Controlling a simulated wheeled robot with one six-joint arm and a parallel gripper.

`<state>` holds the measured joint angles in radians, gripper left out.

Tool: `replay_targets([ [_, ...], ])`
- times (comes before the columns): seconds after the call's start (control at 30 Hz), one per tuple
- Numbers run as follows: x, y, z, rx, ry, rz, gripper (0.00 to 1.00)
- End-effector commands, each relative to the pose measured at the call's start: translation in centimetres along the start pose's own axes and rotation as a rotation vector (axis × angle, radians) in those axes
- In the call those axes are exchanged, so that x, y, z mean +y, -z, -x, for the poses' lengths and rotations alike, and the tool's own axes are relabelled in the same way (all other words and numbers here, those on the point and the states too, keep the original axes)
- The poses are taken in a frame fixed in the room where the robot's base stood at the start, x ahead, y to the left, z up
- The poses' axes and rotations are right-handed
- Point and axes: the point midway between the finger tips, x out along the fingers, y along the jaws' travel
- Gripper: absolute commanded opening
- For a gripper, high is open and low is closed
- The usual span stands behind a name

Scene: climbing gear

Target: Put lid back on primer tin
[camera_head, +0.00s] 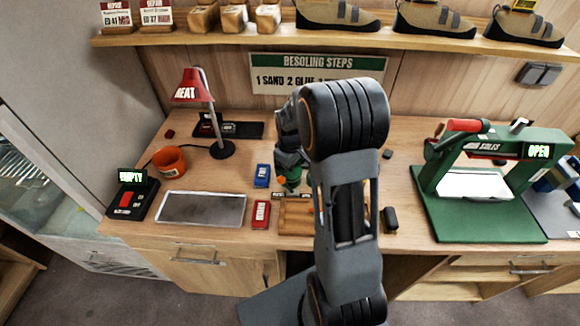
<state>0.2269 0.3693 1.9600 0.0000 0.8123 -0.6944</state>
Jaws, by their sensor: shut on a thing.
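My arm reaches over the workbench and blocks much of its middle. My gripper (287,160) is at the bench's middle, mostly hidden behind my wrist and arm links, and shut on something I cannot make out. A small green thing (291,172) shows just below my wrist, with a bit of orange (282,180) at its lower left. I cannot tell whether either is part of the primer tin or its lid. No tin or loose lid is clearly visible elsewhere on the bench.
A green press (478,218) stands right. Shoes line the shelf (330,35).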

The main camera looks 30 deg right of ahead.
Motion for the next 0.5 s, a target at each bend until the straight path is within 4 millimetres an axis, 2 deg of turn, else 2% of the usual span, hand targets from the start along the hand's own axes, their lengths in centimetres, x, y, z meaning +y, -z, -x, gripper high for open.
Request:
replay_targets([
  [0.17, 0.01, 0.01, 0.03, 0.0, 0.0, 0.0, 0.59],
  [0.2, 0.01, 0.01, 0.03, 0.0, 0.0, 0.0, 0.85],
  [0.37, -0.01, 0.01, 0.02, 0.0, 0.0, 0.0, 1.0],
  [0.5, -0.06, -0.01, 0.0, -0.001, 0.001, 0.0, 1.0],
])
